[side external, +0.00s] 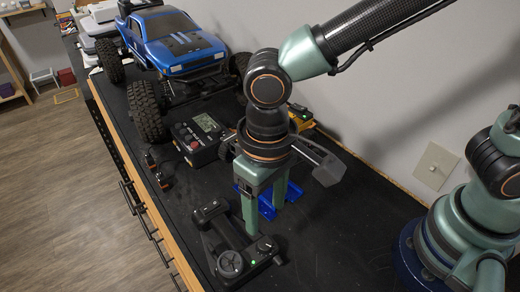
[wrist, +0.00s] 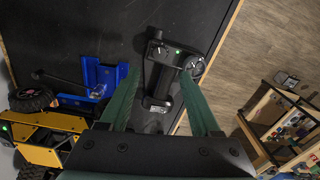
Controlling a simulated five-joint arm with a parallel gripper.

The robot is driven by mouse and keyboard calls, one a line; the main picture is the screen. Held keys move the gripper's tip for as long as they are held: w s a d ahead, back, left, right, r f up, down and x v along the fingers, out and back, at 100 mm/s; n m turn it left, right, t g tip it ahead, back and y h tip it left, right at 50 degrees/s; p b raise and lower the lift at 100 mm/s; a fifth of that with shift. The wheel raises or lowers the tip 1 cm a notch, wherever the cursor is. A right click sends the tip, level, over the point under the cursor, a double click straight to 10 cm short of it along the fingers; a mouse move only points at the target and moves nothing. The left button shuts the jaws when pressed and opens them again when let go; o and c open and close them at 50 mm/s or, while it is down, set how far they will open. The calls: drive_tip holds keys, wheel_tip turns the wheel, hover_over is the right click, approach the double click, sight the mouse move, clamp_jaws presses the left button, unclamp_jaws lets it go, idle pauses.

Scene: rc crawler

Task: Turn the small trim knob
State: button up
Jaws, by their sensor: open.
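The black controller (side external: 208,217) lies on the dark bench top near the front edge. It has a large round wheel (side external: 230,263), a green light and a small dark trim knob (side external: 265,246). In the wrist view the trim knob (wrist: 158,52) shows a pale mark, left of the green light, and the wheel (wrist: 194,65) is to the right. My gripper (side external: 265,221) points down above the controller, fingers apart and empty. In the wrist view my gripper (wrist: 160,72) has its fingertips to either side of the controller body. I cannot tell the exact height gap.
A blue stand (side external: 292,191) is on the bench just behind my fingers. A charger box (side external: 197,138) with a display and a blue crawler truck (side external: 175,45) stand farther back. Orange-and-black items (side external: 158,168) lie near the edge. The bench right of the controller is clear.

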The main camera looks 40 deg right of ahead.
sight(265, 244)
wheel_tip(265, 244, down, 10)
drive_tip(key=shift+r, duration=0.15)
idle(0.3)
